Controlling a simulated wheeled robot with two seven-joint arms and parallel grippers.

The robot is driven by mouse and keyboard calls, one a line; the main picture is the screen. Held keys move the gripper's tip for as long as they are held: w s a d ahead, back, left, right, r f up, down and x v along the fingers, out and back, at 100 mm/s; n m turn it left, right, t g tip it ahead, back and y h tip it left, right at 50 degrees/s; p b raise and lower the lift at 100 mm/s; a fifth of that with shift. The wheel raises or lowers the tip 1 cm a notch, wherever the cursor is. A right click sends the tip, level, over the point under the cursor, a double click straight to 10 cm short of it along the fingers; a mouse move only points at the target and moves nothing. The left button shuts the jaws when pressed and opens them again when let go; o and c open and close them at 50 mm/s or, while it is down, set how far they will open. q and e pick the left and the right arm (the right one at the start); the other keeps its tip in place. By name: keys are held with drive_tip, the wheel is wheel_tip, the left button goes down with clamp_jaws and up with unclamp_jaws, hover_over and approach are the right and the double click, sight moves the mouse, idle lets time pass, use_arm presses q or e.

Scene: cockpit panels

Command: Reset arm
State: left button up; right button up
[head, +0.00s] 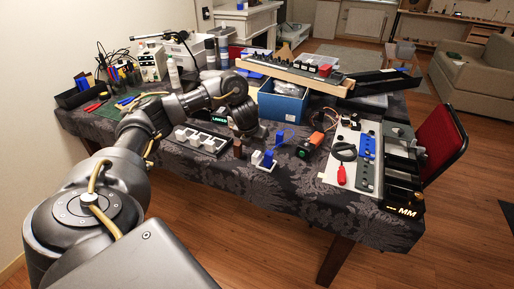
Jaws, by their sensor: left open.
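My left arm (130,140) comes in from the left and reaches over the table. My left gripper (246,130) points down above the front middle of the table, small and dark, with its jaws open. It is beside a small dark brown upright piece (237,148) and behind a blue and white switch block (264,160). I cannot tell whether it touches either one. Nothing is seen held in it. My right gripper is not in view.
The table has a dark patterned cloth (300,205). A white panel (347,160) with a red-handled switch lies at the right. A green-topped box (308,146) stands nearer the middle. A blue crate (283,103) is behind. A red chair (440,140) stands at the right.

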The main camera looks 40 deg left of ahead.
use_arm(q)
drive_tip(key=p+v, duration=0.2)
drive_tip(key=v, duration=0.4)
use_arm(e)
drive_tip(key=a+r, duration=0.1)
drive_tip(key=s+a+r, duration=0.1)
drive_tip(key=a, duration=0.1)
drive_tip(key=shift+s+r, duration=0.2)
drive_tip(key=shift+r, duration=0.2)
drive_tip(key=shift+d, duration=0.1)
